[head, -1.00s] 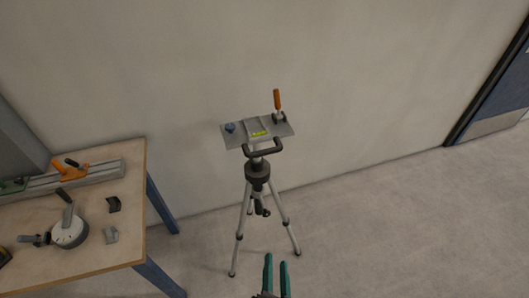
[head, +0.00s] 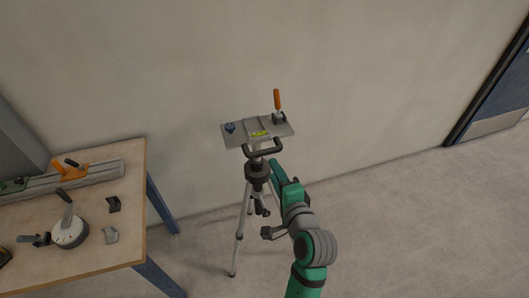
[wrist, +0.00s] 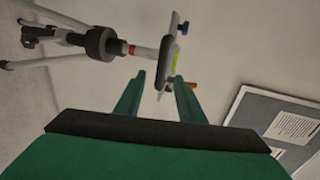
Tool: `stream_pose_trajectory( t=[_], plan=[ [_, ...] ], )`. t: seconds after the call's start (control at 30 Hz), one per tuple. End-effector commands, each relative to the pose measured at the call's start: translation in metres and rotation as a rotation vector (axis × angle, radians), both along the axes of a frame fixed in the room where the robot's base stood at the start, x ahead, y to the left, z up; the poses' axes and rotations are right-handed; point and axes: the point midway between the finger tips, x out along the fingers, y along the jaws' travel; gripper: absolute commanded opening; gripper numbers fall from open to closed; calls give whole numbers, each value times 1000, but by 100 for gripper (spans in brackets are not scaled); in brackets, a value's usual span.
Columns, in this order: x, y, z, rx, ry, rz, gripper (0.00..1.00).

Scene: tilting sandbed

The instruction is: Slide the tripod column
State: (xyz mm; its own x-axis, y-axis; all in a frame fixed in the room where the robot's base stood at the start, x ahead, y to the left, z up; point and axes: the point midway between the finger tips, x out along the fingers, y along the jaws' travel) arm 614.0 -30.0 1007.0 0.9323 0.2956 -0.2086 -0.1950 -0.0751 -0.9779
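The tripod column (wrist: 145,52) is a pale tube between the black collar (head: 257,172) and the top plate (head: 233,138). In the wrist view a red ring sits where it meets the collar (wrist: 101,43). A black U-shaped handle (head: 262,151) is fixed below the plate's front edge; it also shows in the wrist view (wrist: 167,50). My gripper (head: 276,167) is just right of the collar and handle. In the wrist view my gripper (wrist: 160,76) is open, its fingers pointing toward the handle and plate, with nothing visibly gripped. My arm hides the tripod's right leg.
The plate carries an orange-handled lever (head: 277,101), a blue knob (head: 230,127) and a yellow level. A wooden workbench (head: 100,255) with tools stands at the left. A wall is close behind the tripod. The floor at right is clear.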

Motion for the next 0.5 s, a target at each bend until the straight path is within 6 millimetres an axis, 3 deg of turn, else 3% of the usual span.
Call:
stream_pose_trajectory(
  t=[0.27,0.5],
  plan=[
    [19,6,1,11,3,7,36],
    [58,19,-8,11,1,7,36]
  ],
)
